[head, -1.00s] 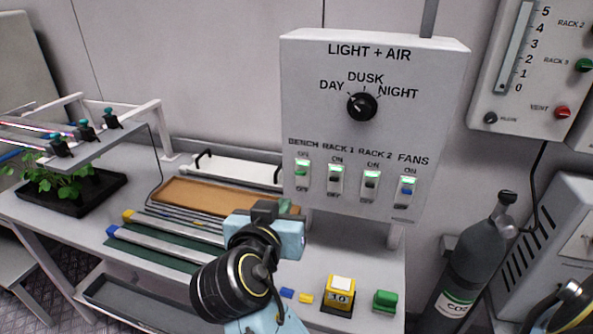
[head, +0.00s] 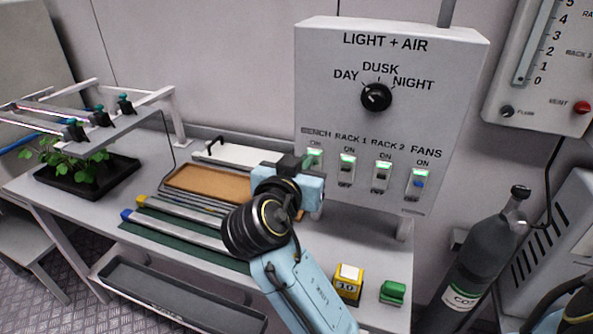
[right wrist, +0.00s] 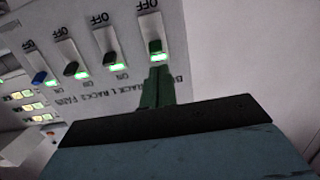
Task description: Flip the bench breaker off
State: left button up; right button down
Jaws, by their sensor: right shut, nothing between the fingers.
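The light and air panel (head: 390,50) carries a row of breakers. The bench breaker (head: 315,158) is the leftmost, partly covered by my right gripper (head: 303,180) in the head view. In the right wrist view, upside down, the bench breaker (right wrist: 155,45) has a green toggle and a lit green strip at its ON end. My right gripper's green fingers (right wrist: 161,76) are shut and empty. Their tips are just at the ON end of the bench breaker; I cannot tell whether they touch. My left gripper is not in view.
The rack 1 breaker (head: 347,168), rack 2 breaker (head: 381,175) and fans breaker (head: 418,183) sit close to the right, with green lights on. A yellow block (head: 348,285) and a green block (head: 393,292) stand on the bench. A gas cylinder (head: 478,265) stands at right.

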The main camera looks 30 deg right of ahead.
aim_at(314, 151)
jog(key=shift+x, duration=1.7)
